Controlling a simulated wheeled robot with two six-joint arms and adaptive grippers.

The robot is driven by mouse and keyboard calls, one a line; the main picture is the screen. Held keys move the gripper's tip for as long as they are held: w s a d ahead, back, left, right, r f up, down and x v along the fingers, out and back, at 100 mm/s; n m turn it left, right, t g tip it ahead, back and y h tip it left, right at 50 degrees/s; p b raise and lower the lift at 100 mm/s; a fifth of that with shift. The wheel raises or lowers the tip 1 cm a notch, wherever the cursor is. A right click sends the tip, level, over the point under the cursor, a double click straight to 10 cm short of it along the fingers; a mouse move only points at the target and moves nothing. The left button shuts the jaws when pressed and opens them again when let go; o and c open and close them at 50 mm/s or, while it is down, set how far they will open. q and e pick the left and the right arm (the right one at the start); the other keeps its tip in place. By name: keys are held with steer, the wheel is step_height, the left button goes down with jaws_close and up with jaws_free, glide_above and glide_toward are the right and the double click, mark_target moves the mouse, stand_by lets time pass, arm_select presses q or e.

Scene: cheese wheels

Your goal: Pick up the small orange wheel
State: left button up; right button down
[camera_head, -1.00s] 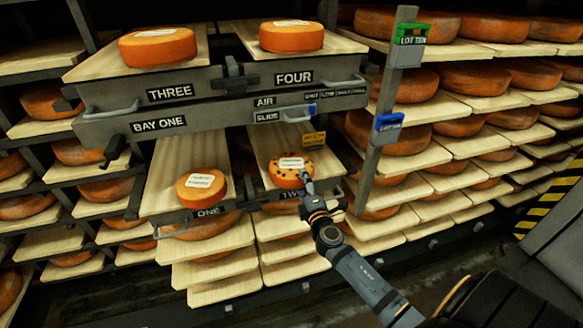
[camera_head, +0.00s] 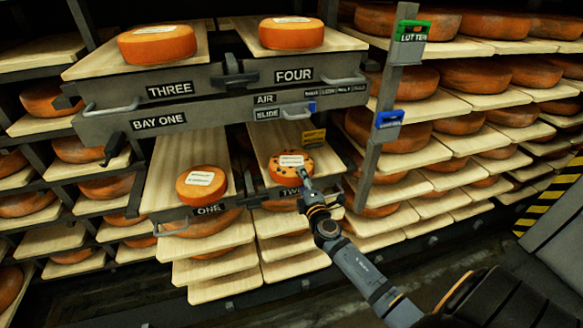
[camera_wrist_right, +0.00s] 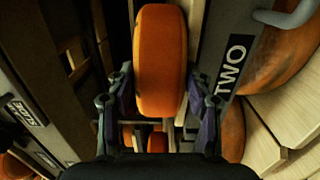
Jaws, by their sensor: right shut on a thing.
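A small orange wheel with dark spots and a white label (camera_head: 290,163) is at the front of the board marked TWO. My right gripper (camera_head: 307,187) reaches it from the front right and is shut on it. In the right wrist view the orange wheel (camera_wrist_right: 160,60) stands between the two fingers (camera_wrist_right: 160,100). I cannot tell whether it is clear of the board. A plain orange wheel with a label (camera_head: 201,184) sits on the board marked ONE. My left gripper is not in view.
Larger orange wheels sit above on boards THREE (camera_head: 157,45) and FOUR (camera_head: 291,34). The drawer front (camera_head: 225,95) overhangs the lower boards. A grey post (camera_head: 378,150) with green and blue tags stands just right. Racks of wheels fill both sides.

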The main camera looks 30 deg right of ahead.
steer(key=shift+w+r, duration=0.1)
steer(key=shift+r, duration=0.05)
steer(key=shift+r, duration=0.1)
steer(key=shift+r+p, duration=0.95)
steer(key=shift+r, duration=0.5)
steer(key=b+v, duration=0.3)
steer(key=v, duration=1.5)
steer(key=shift+r, duration=0.2)
